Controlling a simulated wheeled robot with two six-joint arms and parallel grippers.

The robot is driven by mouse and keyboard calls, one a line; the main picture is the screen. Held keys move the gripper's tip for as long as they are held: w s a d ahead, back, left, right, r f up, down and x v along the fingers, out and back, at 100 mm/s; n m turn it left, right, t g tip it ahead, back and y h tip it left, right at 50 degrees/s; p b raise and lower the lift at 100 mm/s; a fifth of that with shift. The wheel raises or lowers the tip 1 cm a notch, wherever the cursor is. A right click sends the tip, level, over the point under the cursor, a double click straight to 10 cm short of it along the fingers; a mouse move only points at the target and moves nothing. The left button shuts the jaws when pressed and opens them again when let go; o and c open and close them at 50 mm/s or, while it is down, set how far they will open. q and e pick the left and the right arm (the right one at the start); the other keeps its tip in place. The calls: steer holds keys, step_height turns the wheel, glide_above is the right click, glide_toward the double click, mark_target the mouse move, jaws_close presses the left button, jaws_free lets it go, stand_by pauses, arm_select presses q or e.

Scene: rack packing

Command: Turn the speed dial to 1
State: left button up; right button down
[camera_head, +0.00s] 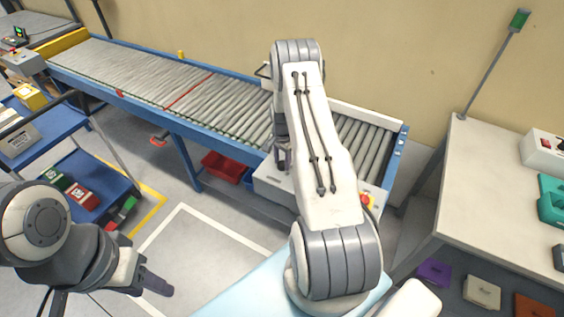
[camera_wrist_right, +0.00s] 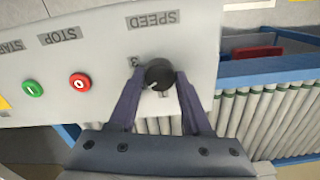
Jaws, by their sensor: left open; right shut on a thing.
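The speed dial (camera_wrist_right: 159,74) is a black round knob on a grey control panel (camera_wrist_right: 105,50), under an upside-down SPEED label (camera_wrist_right: 153,19). A 3 shows at its left and a partly hidden mark below it. Its white pointer line points down and to the left in the right wrist view. My right gripper (camera_wrist_right: 158,78) is shut on the dial, one finger on each side. In the head view my right arm covers the dial, and the panel (camera_head: 268,184) shows beside it. My left gripper (camera_head: 152,280) is open and empty over the floor, at lower left.
A green button (camera_wrist_right: 33,88) and a red button (camera_wrist_right: 80,83) sit left of the dial in the wrist view. The roller conveyor (camera_head: 150,82) runs behind the panel. A blue cart (camera_head: 95,170) stands at left and a table (camera_head: 490,170) at right.

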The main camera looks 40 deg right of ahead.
steer(key=n+b, duration=0.2)
steer(key=shift+f+n, duration=0.15)
steer(key=shift+n, duration=0.15)
steer(key=n+b, duration=0.2)
steer(key=shift+n, duration=0.4)
steer(key=n+b, duration=0.1)
steer(key=n, duration=0.2)
steer(key=shift+b, duration=0.35)
steer(key=shift+r+n+b, duration=0.2)
steer(key=shift+n+b, duration=0.3)
steer(key=shift+n, duration=1)
steer(key=shift+c, duration=1.7)
jaws_free()
